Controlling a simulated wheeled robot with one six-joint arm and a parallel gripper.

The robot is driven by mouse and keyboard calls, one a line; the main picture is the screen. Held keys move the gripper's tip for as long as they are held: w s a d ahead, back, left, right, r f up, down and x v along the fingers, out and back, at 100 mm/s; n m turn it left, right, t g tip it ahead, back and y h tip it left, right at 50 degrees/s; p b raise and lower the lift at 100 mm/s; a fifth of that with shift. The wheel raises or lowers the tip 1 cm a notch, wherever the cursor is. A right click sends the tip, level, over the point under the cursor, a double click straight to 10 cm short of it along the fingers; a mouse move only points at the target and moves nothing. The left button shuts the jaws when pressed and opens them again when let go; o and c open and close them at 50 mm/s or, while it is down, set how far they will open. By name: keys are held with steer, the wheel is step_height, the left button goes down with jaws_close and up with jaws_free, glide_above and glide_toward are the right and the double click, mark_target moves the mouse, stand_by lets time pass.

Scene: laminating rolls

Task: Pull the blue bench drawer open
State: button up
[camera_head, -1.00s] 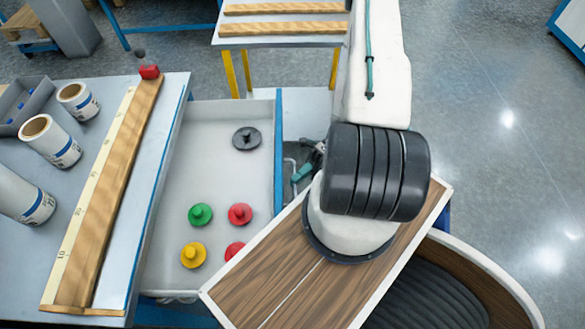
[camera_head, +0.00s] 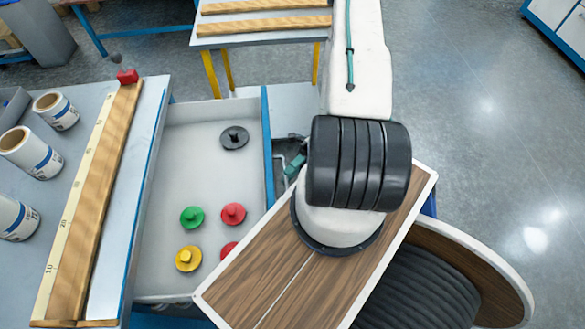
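The blue bench drawer stands well open, out to the right from under the bench (camera_head: 150,140). Its blue front panel (camera_head: 267,150) faces right, and its pale tray (camera_head: 185,170) shows from above. Inside lie a black disc (camera_head: 234,137) and green (camera_head: 192,217), red (camera_head: 233,213) and yellow (camera_head: 188,258) knobbed pieces, with another red one partly covered. My gripper (camera_head: 294,163) is just outside the drawer front, mostly hidden behind my arm. Only dark and teal parts of it show. Its fingertips, and whether they grip the drawer's handle, cannot be made out.
White rolls (camera_head: 29,152) with blue bands and a long wooden rule (camera_head: 90,205) with a red end piece (camera_head: 127,77) are on the bench top. A yellow-legged table (camera_head: 262,41) stands behind. Grey floor (camera_head: 480,110) at right is clear.

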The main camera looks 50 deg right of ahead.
steer(key=d+f, duration=0.1)
steer(key=d, duration=0.6)
stand_by(0.5)
